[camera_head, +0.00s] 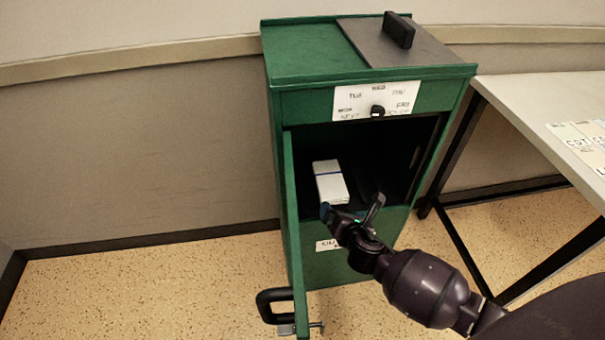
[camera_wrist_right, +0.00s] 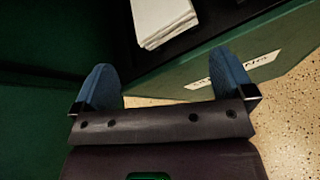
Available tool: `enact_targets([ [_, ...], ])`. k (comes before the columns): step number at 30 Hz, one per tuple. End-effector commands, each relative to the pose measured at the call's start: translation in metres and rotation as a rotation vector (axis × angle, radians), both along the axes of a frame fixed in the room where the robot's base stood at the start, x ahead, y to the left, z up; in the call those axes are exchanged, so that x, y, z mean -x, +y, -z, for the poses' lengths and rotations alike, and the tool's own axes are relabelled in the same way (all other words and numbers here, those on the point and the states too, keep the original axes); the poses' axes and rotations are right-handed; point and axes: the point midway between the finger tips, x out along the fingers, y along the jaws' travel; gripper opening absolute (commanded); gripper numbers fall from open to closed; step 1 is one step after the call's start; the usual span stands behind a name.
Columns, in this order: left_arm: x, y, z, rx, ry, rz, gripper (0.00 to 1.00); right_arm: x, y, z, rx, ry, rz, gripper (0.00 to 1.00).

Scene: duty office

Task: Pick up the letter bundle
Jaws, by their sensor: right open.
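The letter bundle (camera_head: 331,184) is a white stack with a dark blue band, lying inside the open compartment of a green cabinet (camera_head: 345,232). In the right wrist view the bundle (camera_wrist_right: 162,20) is at the top, ahead of the fingertips and apart from them. My right gripper (camera_head: 352,206) is open and empty at the front edge of the compartment, just short of the bundle's near end. Its two blue fingers (camera_wrist_right: 168,88) stand apart in the right wrist view. My left gripper is not in view.
The cabinet door (camera_head: 293,225) stands open on the left, with a black handle (camera_head: 273,304) low down. A dark sliding lid (camera_head: 395,42) is on top. A table (camera_head: 545,105) stands at the right. The floor at the left (camera_head: 150,280) is clear.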

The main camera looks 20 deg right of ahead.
Motion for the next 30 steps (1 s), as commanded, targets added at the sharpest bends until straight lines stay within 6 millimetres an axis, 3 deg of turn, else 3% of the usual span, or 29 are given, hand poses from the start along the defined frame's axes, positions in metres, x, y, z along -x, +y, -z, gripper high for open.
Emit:
enact_targets([
  [3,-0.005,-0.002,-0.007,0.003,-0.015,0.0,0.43,0.001,-0.008,0.0,0.217,0.034,-0.051,1.0],
  [9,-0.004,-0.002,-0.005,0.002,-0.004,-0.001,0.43,0.002,-0.011,-0.001,0.399,0.075,-0.109,1.0],
  [14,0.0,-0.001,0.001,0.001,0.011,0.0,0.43,-0.004,-0.012,0.003,0.432,0.085,-0.124,1.0],
  [21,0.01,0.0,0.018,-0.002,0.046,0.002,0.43,-0.033,-0.021,0.02,0.431,0.089,-0.124,1.0],
  [30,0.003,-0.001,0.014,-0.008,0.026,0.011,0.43,-0.053,-0.025,0.023,0.429,0.085,-0.124,1.0],
])
